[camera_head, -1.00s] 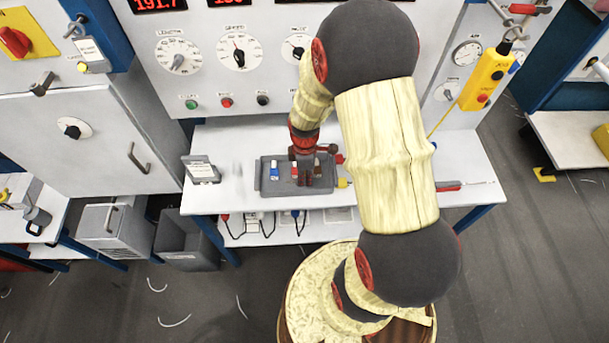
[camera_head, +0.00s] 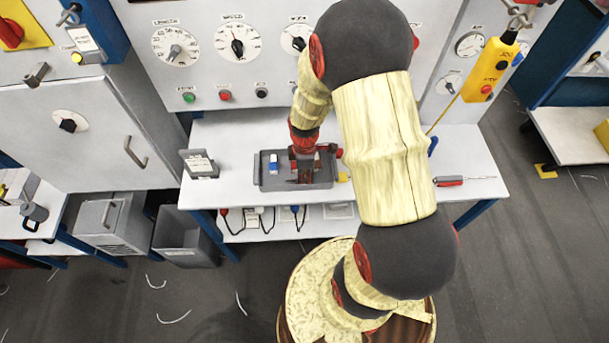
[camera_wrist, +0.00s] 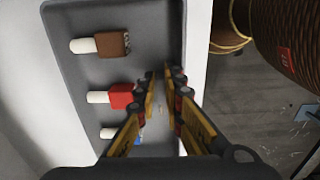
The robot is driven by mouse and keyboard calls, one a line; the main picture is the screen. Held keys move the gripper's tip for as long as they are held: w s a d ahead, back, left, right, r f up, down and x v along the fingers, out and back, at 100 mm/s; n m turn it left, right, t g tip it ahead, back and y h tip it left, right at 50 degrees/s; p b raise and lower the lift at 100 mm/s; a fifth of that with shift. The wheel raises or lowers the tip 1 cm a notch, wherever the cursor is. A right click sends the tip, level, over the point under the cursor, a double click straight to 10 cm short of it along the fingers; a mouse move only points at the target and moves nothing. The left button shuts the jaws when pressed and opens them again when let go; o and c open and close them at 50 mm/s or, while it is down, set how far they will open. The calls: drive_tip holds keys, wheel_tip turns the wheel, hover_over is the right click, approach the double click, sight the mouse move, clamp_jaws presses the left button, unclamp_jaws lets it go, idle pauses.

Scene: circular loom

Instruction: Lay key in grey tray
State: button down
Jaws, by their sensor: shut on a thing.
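The grey tray (camera_head: 262,182) lies on the white bench, and its rim (camera_wrist: 55,60) shows in the wrist view. My gripper (camera_head: 305,175) points down over the tray's right part. In the wrist view, my gripper (camera_wrist: 164,78) is over the tray floor near one long wall, its fingers close together. It is shut on the key, which the fingers almost wholly hide; I cannot tell whether it touches the tray. In the tray, beside the fingers, lie a brown and white piece (camera_wrist: 115,44), a red and white piece (camera_wrist: 121,96) and a blue and white piece (camera_head: 273,166).
A small grey stand with a label (camera_head: 199,164) is left of the tray. A red-handled screwdriver (camera_head: 450,181) lies to the right on the bench. The control panel with dials (camera_head: 237,42) rises behind. My arm hides part of the bench.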

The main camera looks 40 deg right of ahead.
drive_tip(key=shift+f, duration=0.15)
drive_tip(key=c, duration=1.9)
unclamp_jaws()
drive_tip(key=shift+o, duration=0.4)
wheel_tip(320, 180, up, 12)
